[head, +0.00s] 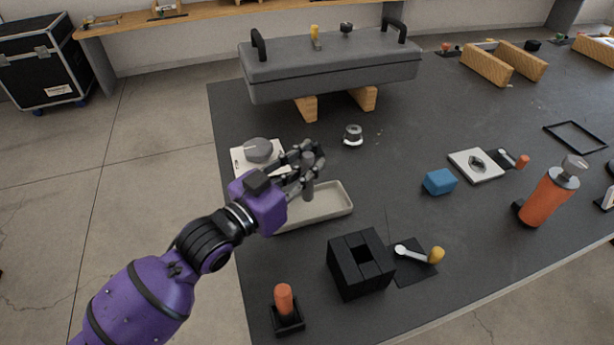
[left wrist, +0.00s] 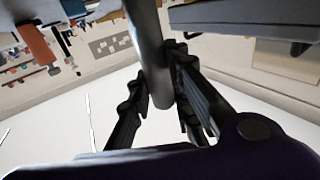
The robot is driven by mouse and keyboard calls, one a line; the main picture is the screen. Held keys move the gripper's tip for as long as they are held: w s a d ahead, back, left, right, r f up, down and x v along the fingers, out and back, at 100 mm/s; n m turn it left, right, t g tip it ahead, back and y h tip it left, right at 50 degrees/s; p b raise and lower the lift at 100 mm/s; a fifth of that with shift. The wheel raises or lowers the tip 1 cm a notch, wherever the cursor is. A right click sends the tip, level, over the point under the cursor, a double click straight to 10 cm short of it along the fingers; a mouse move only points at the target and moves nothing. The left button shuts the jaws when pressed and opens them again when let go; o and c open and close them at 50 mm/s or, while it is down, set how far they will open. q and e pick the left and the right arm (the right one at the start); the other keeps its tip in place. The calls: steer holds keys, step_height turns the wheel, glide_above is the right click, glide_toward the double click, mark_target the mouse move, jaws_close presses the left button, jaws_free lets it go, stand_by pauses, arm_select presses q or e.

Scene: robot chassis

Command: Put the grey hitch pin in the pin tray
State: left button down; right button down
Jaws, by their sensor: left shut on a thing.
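The grey hitch pin (head: 308,173) is held upright in my left gripper (head: 303,170). In the left wrist view the pin (left wrist: 148,50) runs between the dark fingers of the left gripper (left wrist: 160,95), which is shut on it. The pin tray (head: 335,202), a shallow beige tray, lies on the dark table. In the head view the gripper and pin overlap the tray's upper left part. I cannot tell how high the pin's lower end is above the tray. My right gripper is not in view.
A white plate with a grey knob (head: 258,150) lies behind the gripper. A black block with a square opening (head: 359,264) stands in front of the tray. A blue block (head: 440,181) and a dark grey case (head: 330,65) stand farther right and back.

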mark_target(306, 200)
arm_select(q)
steer(key=shift+f, duration=1.55)
steer(key=shift+f, duration=0.15)
steer(key=c, duration=1.6)
jaws_free()
steer(key=shift+s+a, duration=0.1)
steer(key=shift+s, duration=0.05)
steer(key=v, duration=1.1)
steer(key=shift+s+a+b, duration=0.25)
steer(key=shift+b, duration=0.1)
